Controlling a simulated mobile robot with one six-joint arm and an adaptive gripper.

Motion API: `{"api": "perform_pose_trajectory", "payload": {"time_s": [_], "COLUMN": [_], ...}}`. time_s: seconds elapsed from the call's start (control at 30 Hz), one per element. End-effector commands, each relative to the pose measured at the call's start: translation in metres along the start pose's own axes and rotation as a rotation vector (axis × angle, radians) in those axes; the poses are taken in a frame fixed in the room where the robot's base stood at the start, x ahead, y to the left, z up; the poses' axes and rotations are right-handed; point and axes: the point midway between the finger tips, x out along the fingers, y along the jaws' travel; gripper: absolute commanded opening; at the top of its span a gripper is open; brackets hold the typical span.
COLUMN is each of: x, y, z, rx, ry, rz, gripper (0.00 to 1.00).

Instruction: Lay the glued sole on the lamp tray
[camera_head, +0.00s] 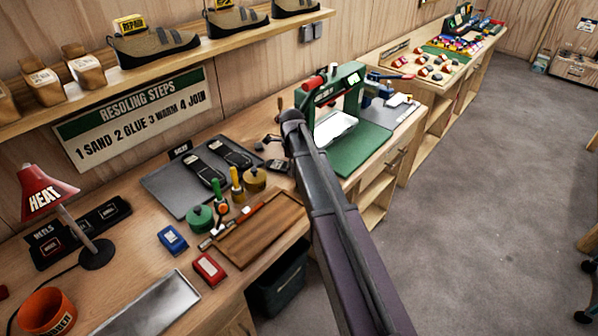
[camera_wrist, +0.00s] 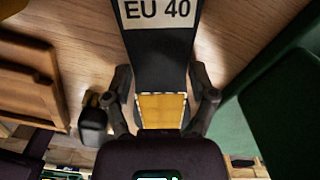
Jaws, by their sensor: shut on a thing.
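In the wrist view my gripper (camera_wrist: 160,98) is shut on a black sole (camera_wrist: 160,58), with a finger on each side of it. The sole bears a white label reading EU 40 and a yellow-orange patch lies between the fingers. Its far end runs out of the picture. In the head view my arm covers the gripper, and I cannot make out the held sole there. The bare silver metal tray (camera_head: 150,308) lies at the bench's front left, near the red HEAT lamp (camera_head: 48,192).
A grey tray (camera_head: 165,182) with dark soles lies at the back of the bench. Glue pots (camera_head: 201,218), a wooden tray (camera_head: 258,232), blue (camera_head: 172,240) and red (camera_head: 208,270) blocks and an orange tub (camera_head: 46,312) stand around. A green machine (camera_head: 352,85) stands behind my arm.

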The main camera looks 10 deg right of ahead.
Motion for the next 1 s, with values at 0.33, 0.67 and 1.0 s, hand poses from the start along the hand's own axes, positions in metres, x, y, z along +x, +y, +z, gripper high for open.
{"api": "perform_pose_trajectory", "payload": {"time_s": [0.33, 0.67, 1.0], "x": [-0.002, -0.019, -0.053], "y": [0.0, 0.002, 0.002], "z": [-0.001, -0.004, -0.004], "rx": [0.0, 0.0, 0.0], "ry": [0.0, 0.0, 0.0], "rz": [0.0, 0.0, 0.0], "gripper": [0.14, 0.14, 0.14]}}
